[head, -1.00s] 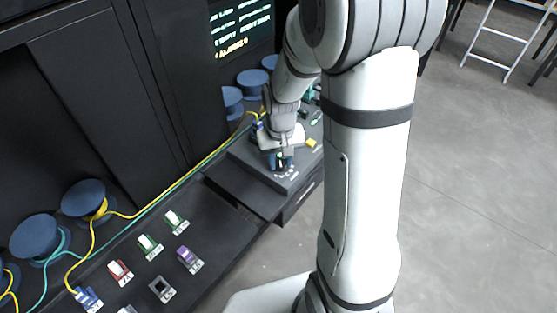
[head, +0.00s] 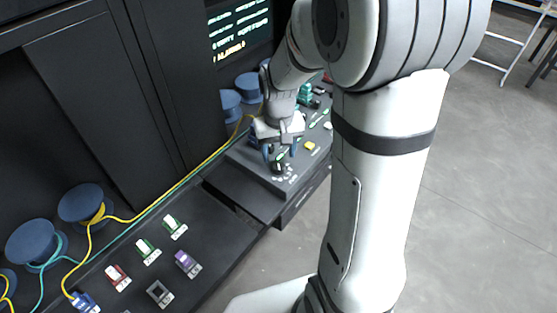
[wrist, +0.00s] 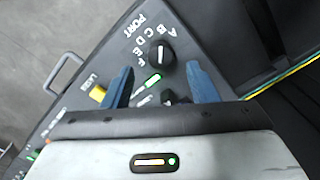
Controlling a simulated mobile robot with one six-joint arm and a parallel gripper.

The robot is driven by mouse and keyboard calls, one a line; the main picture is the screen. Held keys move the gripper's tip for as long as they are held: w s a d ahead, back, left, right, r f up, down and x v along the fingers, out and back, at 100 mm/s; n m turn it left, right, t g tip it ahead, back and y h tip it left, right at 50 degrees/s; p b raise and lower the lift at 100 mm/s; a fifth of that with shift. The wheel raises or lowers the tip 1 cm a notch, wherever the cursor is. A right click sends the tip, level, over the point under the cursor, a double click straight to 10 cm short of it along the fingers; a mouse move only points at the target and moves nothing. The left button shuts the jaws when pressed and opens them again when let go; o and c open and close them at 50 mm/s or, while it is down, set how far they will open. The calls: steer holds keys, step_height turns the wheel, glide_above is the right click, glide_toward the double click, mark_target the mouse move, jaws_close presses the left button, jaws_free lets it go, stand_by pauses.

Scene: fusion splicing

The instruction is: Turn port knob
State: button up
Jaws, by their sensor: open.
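The port knob (wrist: 161,53) is a round black knob on a dark panel, with the word PORT and letters from A to F printed around it. In the head view the knob (head: 278,167) shows small and dark below my gripper. My gripper (wrist: 160,86) is open, its two blue fingers spread wide. The knob lies just beyond the fingertips, roughly between their lines, and nothing is held. In the head view my gripper (head: 280,153) hangs over the panel. The knob's exact pointer letter is hard to read.
A green-lit switch (wrist: 153,81) and a second dark knob (wrist: 168,97), partly hidden, lie between the fingers in the wrist view. A yellow button (wrist: 98,93) is beside the left finger. Yellow and teal cables (head: 180,186) run along the cabinet. Coloured modules (head: 187,263) lie on the bench.

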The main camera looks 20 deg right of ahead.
mark_target(279, 166)
steer(key=shift+r, duration=1.65)
